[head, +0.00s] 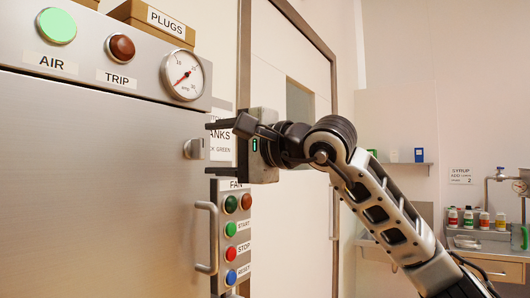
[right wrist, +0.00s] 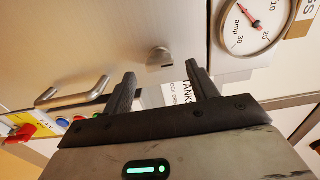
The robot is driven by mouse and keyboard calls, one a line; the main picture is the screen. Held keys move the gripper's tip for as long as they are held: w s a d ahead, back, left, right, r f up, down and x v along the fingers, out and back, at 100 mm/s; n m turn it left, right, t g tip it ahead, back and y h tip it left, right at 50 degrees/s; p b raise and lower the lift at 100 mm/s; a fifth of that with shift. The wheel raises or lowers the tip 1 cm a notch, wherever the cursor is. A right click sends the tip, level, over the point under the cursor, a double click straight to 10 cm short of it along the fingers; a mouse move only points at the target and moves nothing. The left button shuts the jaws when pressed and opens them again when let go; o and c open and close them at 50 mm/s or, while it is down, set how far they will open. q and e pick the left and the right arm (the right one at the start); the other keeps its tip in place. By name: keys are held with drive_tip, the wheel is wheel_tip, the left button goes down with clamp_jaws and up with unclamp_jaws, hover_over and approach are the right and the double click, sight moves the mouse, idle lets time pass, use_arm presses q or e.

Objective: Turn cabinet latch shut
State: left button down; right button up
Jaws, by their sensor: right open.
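The small silver cabinet latch (head: 194,148) sits near the right edge of the grey metal cabinet door (head: 95,190). In the right wrist view the latch (right wrist: 159,57) appears just beyond the gap between my fingers. My right gripper (head: 209,147) is open and empty, just to the right of the latch in the head view, its fingers pointing left with one above the other. The fingers (right wrist: 160,78) look apart from the latch. Whether the latch stands turned or not is hard to tell. My left gripper is not in view.
A bar handle (head: 207,238) stands out below the latch, beside the FAN button panel (head: 238,240). A round gauge (head: 186,75), a green AIR lamp (head: 56,26) and a red TRIP lamp (head: 120,47) are above. A shelf and bottles (head: 468,218) stand far right.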

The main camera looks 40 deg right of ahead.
drive_tip(key=b+v, duration=0.2)
drive_tip(key=v, duration=1)
drive_tip(key=shift+s+b, duration=0.2)
drive_tip(key=shift+b, duration=0.2)
drive_tip(key=shift+d, duration=0.1)
